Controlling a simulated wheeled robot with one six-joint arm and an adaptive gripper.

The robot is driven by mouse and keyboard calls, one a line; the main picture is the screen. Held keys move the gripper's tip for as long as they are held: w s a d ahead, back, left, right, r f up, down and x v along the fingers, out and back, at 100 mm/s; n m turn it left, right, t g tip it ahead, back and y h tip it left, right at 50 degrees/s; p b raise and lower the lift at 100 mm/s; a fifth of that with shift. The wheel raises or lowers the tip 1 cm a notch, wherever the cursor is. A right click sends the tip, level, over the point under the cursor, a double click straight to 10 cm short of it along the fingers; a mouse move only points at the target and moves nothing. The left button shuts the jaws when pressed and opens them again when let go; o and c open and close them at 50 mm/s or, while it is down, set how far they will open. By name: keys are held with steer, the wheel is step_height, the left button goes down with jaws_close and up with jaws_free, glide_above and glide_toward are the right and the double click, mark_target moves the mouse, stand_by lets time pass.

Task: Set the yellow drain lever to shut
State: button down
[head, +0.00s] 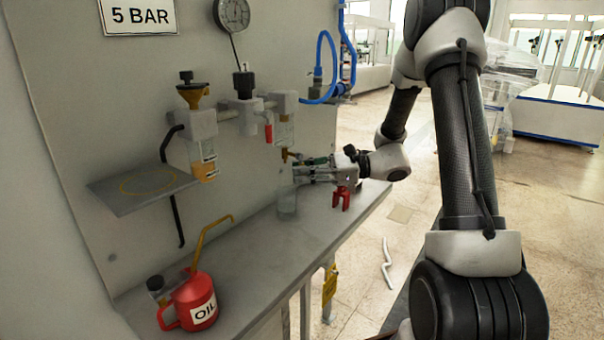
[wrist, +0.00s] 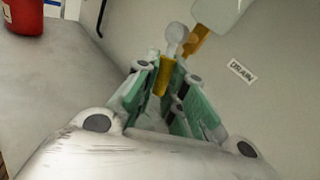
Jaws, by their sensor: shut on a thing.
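The yellow drain lever (wrist: 165,78) stands between the green finger pads of my gripper (wrist: 160,95) in the wrist view. My gripper is shut on it. A pale round knob (wrist: 176,36) and an orange-yellow drain fitting (wrist: 197,41) sit just beyond it, below a clear bowl (wrist: 224,12). A "DRAIN" label (wrist: 241,70) is on the panel to the right. In the head view my gripper (head: 298,168) reaches in from the right, under the second filter bowl (head: 284,131). The fingers hide most of the lever there, and its setting is hard to tell.
A clear jar (head: 287,203) stands on the grey bench (head: 255,250) just under my gripper. A red forked piece (head: 341,196) is close to its right. A red oil can (head: 192,301) stands nearer, and a small shelf (head: 130,204) juts out at left.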

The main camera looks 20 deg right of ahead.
steer(key=shift+w+d+r+n+t+h, duration=0.45)
steer(key=shift+r+n+h, duration=0.3)
steer(key=shift+n+h, duration=0.7)
steer(key=shift+w+d+r+n+t+h, duration=0.2)
steer(key=shift+d+r+n+t+h, duration=0.45)
steer(key=shift+n+h, duration=0.85)
steer(key=shift+w+d+r+n+t+h, duration=0.35)
steer(key=shift+r+n+h, duration=0.65)
steer(key=shift+h, duration=0.75)
steer(key=shift+f+n, duration=0.15)
steer(key=shift+n, duration=0.1)
steer(key=c, duration=1.5)
jaws_free()
steer(key=shift+a, duration=0.1)
steer(key=v, duration=1.2)
steer(key=shift+s, duration=0.1)
